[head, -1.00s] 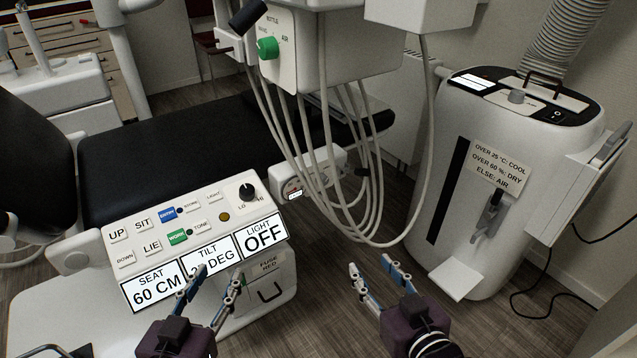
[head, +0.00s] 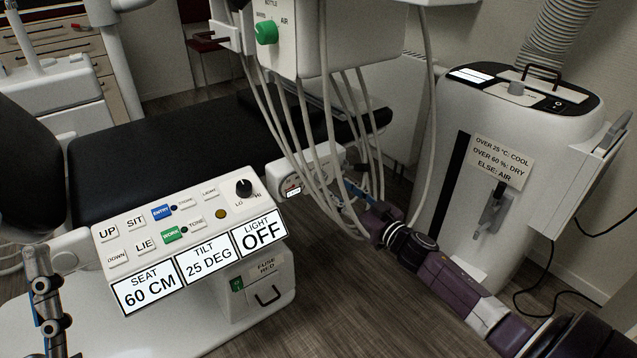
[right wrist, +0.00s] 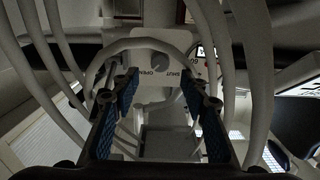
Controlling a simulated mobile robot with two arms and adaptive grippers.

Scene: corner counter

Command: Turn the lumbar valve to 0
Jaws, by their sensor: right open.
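A white box (head: 318,168) with a round dial (head: 290,187) on its end juts out beside the black chair. In the right wrist view, a white plate (right wrist: 143,57) carries a small grey knob (right wrist: 157,61), with OPEN and SHUT lettered near it. I cannot confirm that this knob is the lumbar valve. A dial (right wrist: 204,54) shows partly to its right. My right gripper (right wrist: 160,88) is open and empty, facing the knob from a short way off; in the head view it is among the hanging hoses (head: 345,190). My left gripper (head: 45,290) is at the left edge, its opening unclear.
Several pale hoses hang from the white delivery unit (head: 310,45) around my right gripper. The control panel (head: 190,225) reads SEAT 60 CM, TILT 25 DEG, LIGHT OFF. A white floor machine (head: 510,170) stands at the right. The floor between shows some free room.

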